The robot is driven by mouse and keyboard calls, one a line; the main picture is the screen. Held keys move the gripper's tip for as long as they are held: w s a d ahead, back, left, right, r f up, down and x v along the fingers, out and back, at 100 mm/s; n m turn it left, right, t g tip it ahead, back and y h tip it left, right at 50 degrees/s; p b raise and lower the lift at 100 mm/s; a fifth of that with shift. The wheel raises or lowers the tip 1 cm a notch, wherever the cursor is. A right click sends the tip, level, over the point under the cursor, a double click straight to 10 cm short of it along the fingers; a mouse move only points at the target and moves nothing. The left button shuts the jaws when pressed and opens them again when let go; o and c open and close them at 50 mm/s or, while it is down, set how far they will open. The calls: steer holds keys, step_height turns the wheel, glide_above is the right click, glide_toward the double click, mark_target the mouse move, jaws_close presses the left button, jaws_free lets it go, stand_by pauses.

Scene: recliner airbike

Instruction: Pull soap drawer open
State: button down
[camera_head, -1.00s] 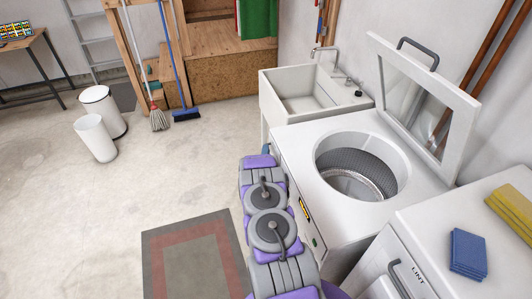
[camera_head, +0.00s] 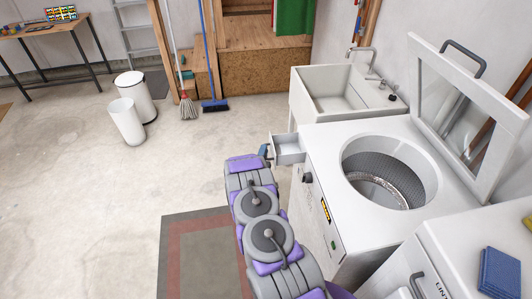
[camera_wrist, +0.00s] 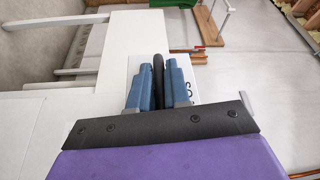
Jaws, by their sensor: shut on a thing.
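The white soap drawer (camera_head: 288,149) sticks out of the front of the white top-loading washer (camera_head: 318,190), and its hollow inside shows. My gripper (camera_head: 265,152) is at the drawer's front, partly hidden behind my purple and grey arm. In the wrist view, the two blue fingers of my gripper (camera_wrist: 158,85) are closed around the dark drawer handle (camera_wrist: 158,70). Part of the drawer's white front (camera_wrist: 134,68) shows beside the fingers, with some dark lettering partly covered by a finger.
The washer's lid (camera_head: 470,100) stands open. A white sink (camera_head: 340,92) stands behind the washer, and a dryer (camera_head: 450,255) stands nearer at right. A mat (camera_head: 190,240) lies on the floor. Two white bins (camera_head: 127,121) stand far left. The floor left of the drawer is clear.

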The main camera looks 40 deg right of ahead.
steer(key=shift+f, duration=0.1)
steer(key=c, duration=1.2)
jaws_free()
steer(key=shift+o, duration=0.2)
steer(key=p+v, duration=0.1)
steer(key=v, duration=1.6)
steer(key=shift+s+p, duration=0.15)
steer(key=shift+p, duration=0.25)
steer(key=shift+a+f, duration=0.1)
steer(key=shift+a, duration=0.05)
